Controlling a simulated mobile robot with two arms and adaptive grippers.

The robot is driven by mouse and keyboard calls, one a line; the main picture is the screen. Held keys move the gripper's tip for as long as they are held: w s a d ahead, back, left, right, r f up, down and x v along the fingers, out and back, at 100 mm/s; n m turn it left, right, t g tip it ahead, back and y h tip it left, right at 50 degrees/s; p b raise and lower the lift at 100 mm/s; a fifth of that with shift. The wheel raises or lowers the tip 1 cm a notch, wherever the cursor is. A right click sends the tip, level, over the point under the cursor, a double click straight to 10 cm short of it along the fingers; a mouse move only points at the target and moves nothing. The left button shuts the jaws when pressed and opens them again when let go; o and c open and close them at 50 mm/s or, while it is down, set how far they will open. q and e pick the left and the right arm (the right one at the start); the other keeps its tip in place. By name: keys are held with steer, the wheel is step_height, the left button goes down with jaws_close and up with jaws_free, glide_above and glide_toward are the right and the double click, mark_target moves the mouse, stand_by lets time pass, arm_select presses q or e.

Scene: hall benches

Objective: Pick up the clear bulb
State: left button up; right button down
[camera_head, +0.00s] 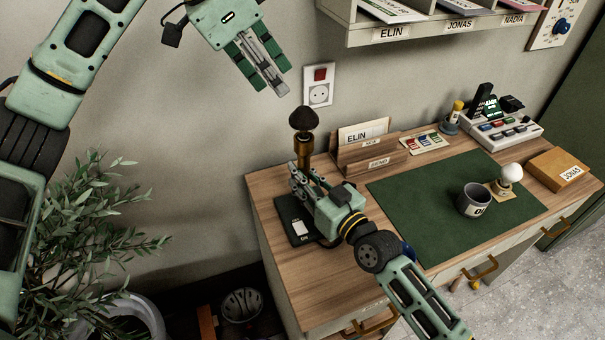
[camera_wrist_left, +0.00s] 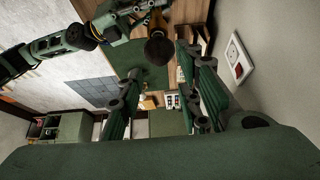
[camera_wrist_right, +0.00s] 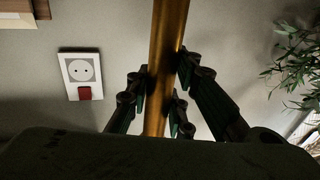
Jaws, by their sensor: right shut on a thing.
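A white, opaque-looking round bulb (camera_head: 511,172) sits on a small tan base at the right of the green desk mat. I cannot pick out a bulb that is plainly clear. My left gripper (camera_head: 274,90) is open and empty, above and left of the shade.
A grey mug (camera_head: 474,199) stands on the mat (camera_head: 430,205) left of the white bulb. A wooden letter holder (camera_head: 374,158), a switch box (camera_head: 505,130) and an orange box (camera_head: 557,167) stand around it. A shelf (camera_head: 430,28) hangs above; a plant (camera_head: 80,235) stands left.

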arm_select(q)
steer(key=o, duration=0.6)
steer(key=s+d+f+m+g, duration=0.1)
steer(key=s+d, duration=0.1)
steer(key=s+d+f+m, duration=0.2)
steer(key=s+d, duration=0.1)
steer(key=s+d+f+m+g, duration=0.1)
steer(key=s+d+f, duration=0.1)
steer(key=s+d, duration=0.1)
steer(key=shift+s+d+f+g+h, duration=0.15)
steer(key=shift+d+g+h, duration=0.05)
steer(key=shift+g+h, duration=0.1)
step_height(320, 180, down, 6)
steer(key=w+d+m+t, duration=0.2)
steer(key=d+m+t, duration=0.1)
steer(key=m, duration=0.3)
steer(key=m+t+y, duration=0.8)
steer(key=m+t, duration=0.2)
steer(key=t, duration=0.5)
glide_toward(301, 132)
steer(key=w, duration=0.6)
steer(key=w+a, duration=0.1)
steer(key=w, duration=0.1)
steer(key=shift+f, duration=0.1)
steer(key=shift+w, duration=2.65)
